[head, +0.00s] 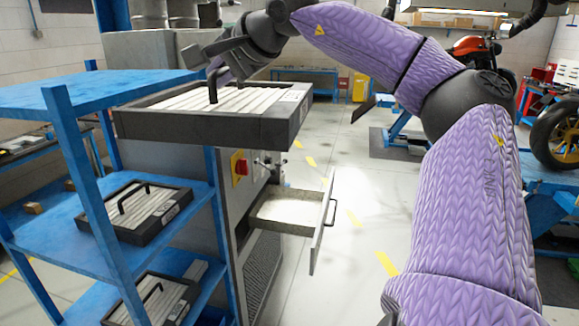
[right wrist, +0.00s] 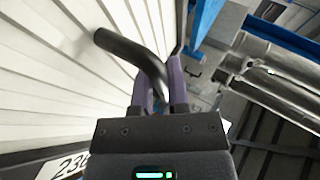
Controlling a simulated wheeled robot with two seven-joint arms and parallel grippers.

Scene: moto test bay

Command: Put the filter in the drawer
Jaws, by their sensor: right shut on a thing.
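A filter (head: 190,128) with a dark frame, white slats and a black handle is in the upper middle of the head view, level with the rack's top. My right gripper (head: 214,74) is shut on its handle; in the right wrist view the fingers (right wrist: 165,88) close on the black handle (right wrist: 128,45) beside the white slats (right wrist: 60,70). The drawer (head: 285,212) is pulled out of the grey cabinet, below and right of the filter. Its visible inside looks empty. My left gripper is not in view.
A blue rack (head: 75,125) stands at the left. Its shelves hold two more filters, one on the middle shelf (head: 135,210) and one lower (head: 153,298). The grey cabinet (head: 262,280) carries a red and yellow switch (head: 239,168). The floor right of the drawer is clear.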

